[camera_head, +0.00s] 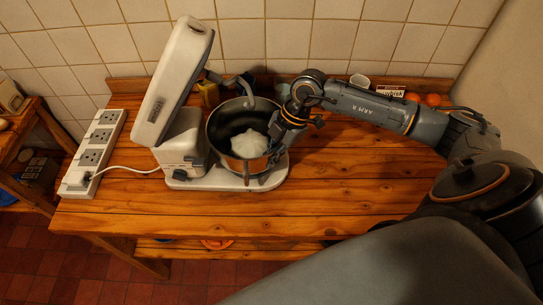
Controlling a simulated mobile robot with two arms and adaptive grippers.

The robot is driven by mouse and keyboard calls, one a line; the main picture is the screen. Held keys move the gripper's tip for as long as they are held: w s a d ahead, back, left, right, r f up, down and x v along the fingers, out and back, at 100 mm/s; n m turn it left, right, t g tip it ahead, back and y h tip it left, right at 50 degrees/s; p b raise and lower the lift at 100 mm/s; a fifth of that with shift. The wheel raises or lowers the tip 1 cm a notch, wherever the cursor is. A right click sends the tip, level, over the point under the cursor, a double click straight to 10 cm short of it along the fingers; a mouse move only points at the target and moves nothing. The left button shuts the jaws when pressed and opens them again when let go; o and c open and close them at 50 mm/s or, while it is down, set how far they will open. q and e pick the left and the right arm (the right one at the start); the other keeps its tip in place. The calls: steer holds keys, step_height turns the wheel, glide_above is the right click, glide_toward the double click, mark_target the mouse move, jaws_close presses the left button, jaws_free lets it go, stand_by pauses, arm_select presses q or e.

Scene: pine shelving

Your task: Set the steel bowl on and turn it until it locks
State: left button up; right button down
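The steel bowl (222,128) stands on the white base (215,182) of a stand mixer, in the middle of the table. A white heap (249,144) lies in the bowl. The mixer head (172,85) is tilted up, and a hook hangs from it over the bowl's back rim. My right gripper (277,143) is at the bowl's right side, against or very near the rim. Its fingertips are small and dark, so I cannot tell whether they are closed on the rim. The bowl's underside and its seat are hidden. My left gripper is not in view.
A white power strip (92,150) lies at the table's left end, with the mixer's cord running to it. Small items, including a white cup (359,81) and orange round things (432,99), stand along the back. The wooden table (350,180) is clear at the front right.

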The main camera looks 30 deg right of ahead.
steer(key=c, duration=1.4)
jaws_free()
steer(key=shift+w+r, duration=0.1)
steer(key=shift+c, duration=0.2)
steer(key=shift+f, duration=0.2)
steer(key=v, duration=1.2)
steer(key=shift+r, duration=0.25)
